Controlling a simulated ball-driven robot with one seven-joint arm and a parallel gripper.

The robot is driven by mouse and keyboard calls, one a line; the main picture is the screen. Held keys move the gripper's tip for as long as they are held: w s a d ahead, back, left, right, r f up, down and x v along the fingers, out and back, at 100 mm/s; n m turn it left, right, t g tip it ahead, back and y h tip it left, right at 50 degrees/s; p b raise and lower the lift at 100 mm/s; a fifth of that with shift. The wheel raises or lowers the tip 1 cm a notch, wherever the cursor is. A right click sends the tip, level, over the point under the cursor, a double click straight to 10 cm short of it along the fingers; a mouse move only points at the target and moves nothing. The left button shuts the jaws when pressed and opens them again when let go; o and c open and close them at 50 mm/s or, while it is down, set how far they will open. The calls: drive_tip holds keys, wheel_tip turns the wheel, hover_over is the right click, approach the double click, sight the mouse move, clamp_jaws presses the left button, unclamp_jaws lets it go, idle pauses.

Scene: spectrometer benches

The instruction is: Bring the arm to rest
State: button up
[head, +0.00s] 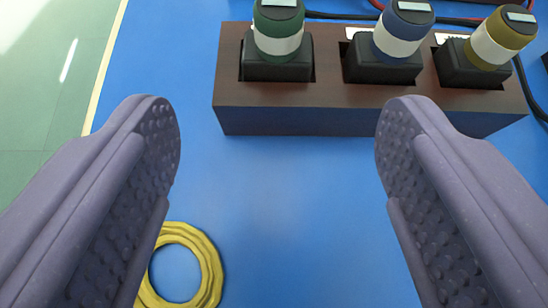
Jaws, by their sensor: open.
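My gripper (278,150) is open in the head view. Its two purple-grey, dimpled fingers stand wide apart at the left and right, with nothing between them but blue mat. The fingertips lie just in front of a dark brown holder block (300,121). The rest of my arm is not in view.
The holder carries a green-banded (278,30), a blue-banded (402,32) and a yellow-banded (498,38) capped piece on black bases. A yellow coil (212,268) lies partly behind the left finger. Dark and red cables run at the top right. Blue mat (290,220) is clear in the middle.

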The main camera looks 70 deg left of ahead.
drive_tip(key=w+d+r+m+t+h, duration=0.25)
drive_tip(key=w+d+r+t, duration=0.2)
drive_tip(key=w+r, duration=0.45)
drive_tip(key=w+d+r+m+t+h, duration=0.1)
drive_tip(key=w+d+r+t+h, duration=0.3)
drive_tip(key=w+r, duration=0.45)
drive_tip(key=w+d+r+m+t+h, duration=0.1)
drive_tip(key=d+r+m+h, duration=0.15)
drive_tip(key=r, duration=0.45)
drive_tip(key=w+d+r+m+h, duration=0.1)
drive_tip(key=d+r, duration=0.2)
drive_tip(key=r, duration=0.5)
drive_tip(key=s+d+r+m+t+h, duration=0.1)
drive_tip(key=s+r+m, duration=0.1)
drive_tip(key=r, duration=0.5)
drive_tip(key=s+d+r+m+t+h, duration=0.1)
drive_tip(key=s+r+m, duration=0.1)
drive_tip(key=r, duration=0.5)
drive_tip(key=s+a+r+m+y, duration=0.1)
drive_tip(key=s+a+r+m, duration=0.1)
drive_tip(key=s+r, duration=1.2)
wheel_tip(320, 180, up, 3)
drive_tip(key=shift+s+a+r+m, duration=0.15)
drive_tip(key=shift+s+r+m, duration=0.1)
drive_tip(key=shift+m, duration=0.35)
